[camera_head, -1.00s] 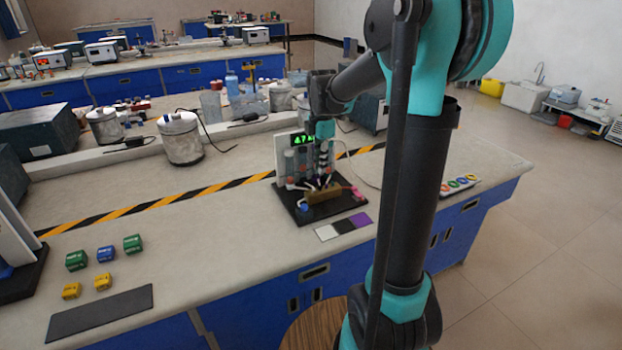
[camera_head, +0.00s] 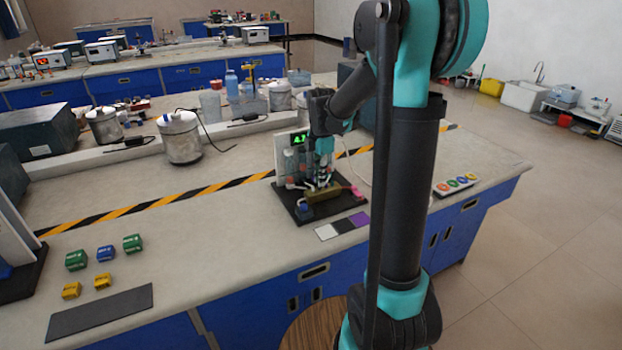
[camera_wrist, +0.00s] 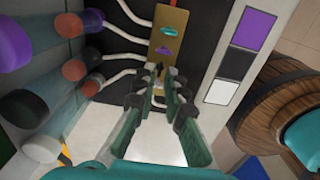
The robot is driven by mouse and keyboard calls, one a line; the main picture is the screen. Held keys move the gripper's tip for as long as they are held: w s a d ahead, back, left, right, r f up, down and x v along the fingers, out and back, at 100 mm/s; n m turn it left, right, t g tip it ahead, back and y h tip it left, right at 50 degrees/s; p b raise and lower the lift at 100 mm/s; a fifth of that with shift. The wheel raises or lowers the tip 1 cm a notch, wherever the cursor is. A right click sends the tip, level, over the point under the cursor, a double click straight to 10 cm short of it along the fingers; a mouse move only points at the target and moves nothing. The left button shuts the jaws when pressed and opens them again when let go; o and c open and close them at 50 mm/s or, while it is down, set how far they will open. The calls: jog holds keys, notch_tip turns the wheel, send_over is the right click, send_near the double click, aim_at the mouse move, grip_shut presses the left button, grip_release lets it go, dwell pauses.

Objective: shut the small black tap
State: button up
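A dark board (camera_head: 290,205) on the bench carries upright clear tubes (camera_head: 290,165) and a brass block (camera_head: 322,193). I cannot make out the small black tap; the fingertips cover that part of the block.
A white, black and purple strip (camera_head: 343,225) lies in front of the board. A tray of coloured rings (camera_head: 457,184) is to the right.

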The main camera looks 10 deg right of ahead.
jog(key=shift+f, duration=1.1)
jog(key=shift+r, duration=0.3)
dwell(0.5)
jog(key=shift+c, duration=0.6)
grip_shut()
